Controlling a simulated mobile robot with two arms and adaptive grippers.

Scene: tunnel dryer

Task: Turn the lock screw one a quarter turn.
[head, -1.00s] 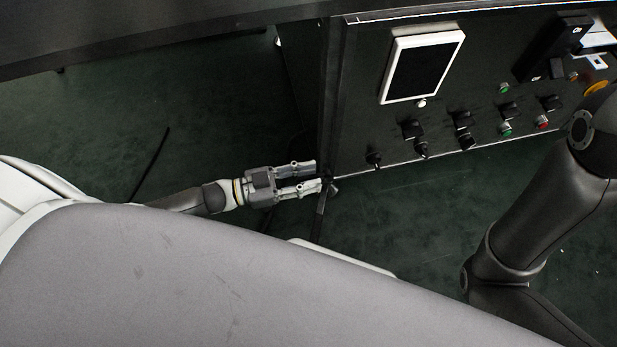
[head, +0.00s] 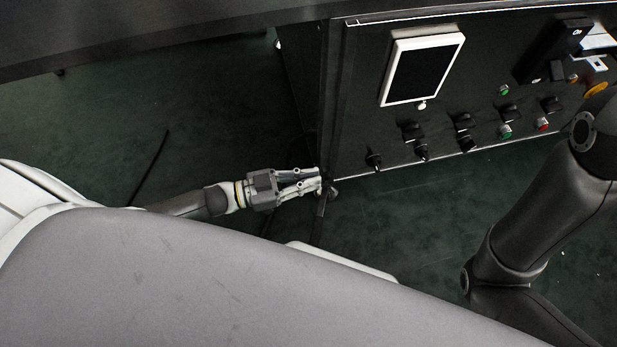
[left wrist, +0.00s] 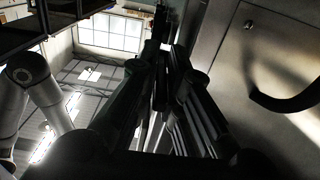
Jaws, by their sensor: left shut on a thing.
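My left gripper (head: 319,180) reaches in from the left to the lower left corner of the dark control cabinet. Its fingers have come together on a small dark lock screw (head: 331,189) at that corner. Only a little of the screw shows past the fingertips, so its angle is hard to tell. In the left wrist view the two dark fingers (left wrist: 166,62) converge toward the top middle, and what lies between their tips is too dark to make out. My right gripper is out of view; only part of the right arm shows at the right.
The control cabinet carries a white-framed screen (head: 423,66), several black knobs and coloured buttons (head: 505,131). A metal panel with a dark curved handle (left wrist: 287,101) is close on the right in the left wrist view. Open green floor (head: 90,150) lies left of the cabinet.

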